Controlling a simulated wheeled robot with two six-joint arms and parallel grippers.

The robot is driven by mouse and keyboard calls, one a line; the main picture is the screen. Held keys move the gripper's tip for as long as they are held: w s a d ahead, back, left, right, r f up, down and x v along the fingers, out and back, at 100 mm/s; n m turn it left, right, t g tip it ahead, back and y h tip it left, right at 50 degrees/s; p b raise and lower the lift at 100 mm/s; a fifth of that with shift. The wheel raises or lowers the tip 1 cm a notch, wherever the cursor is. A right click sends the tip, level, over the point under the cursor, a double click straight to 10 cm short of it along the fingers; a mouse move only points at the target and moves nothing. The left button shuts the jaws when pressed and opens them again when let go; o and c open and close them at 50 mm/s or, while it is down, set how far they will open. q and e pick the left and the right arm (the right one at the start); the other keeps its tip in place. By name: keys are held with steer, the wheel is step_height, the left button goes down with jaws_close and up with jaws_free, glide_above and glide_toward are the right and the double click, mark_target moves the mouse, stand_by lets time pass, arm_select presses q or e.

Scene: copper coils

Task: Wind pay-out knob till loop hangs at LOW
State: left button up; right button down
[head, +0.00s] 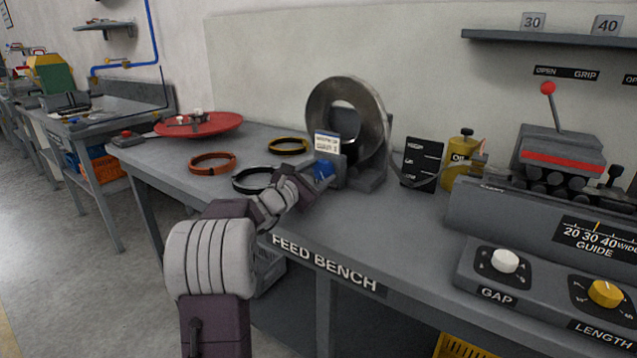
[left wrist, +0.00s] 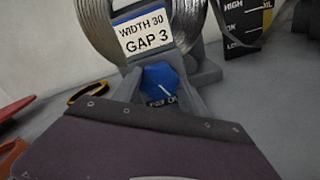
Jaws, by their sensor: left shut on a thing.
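The blue pay-out knob (head: 323,170) sits on the front of the coil stand, with a pale pointer line visible in the left wrist view (left wrist: 160,78). A black level board (head: 421,162) stands to the right. In the left wrist view OK and LOW are readable on the board (left wrist: 243,22), LOW lowest. A grey strip (head: 429,182) dips by the board; its exact lowest level is unclear. My right gripper is out of view.
A card (head: 327,143) above the knob reads WIDTH 30, GAP 3. Orange (head: 212,163), black and yellow rings lie left on the feed bench (head: 400,235). A yellow oil can (head: 460,158) and the feeder with GAP (head: 505,261) and LENGTH (head: 605,293) knobs stand right.

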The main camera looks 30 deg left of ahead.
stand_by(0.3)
arm_select(q)
steer(key=o, duration=1.4)
steer(key=s, duration=0.9)
steer(key=shift+a, duration=0.35)
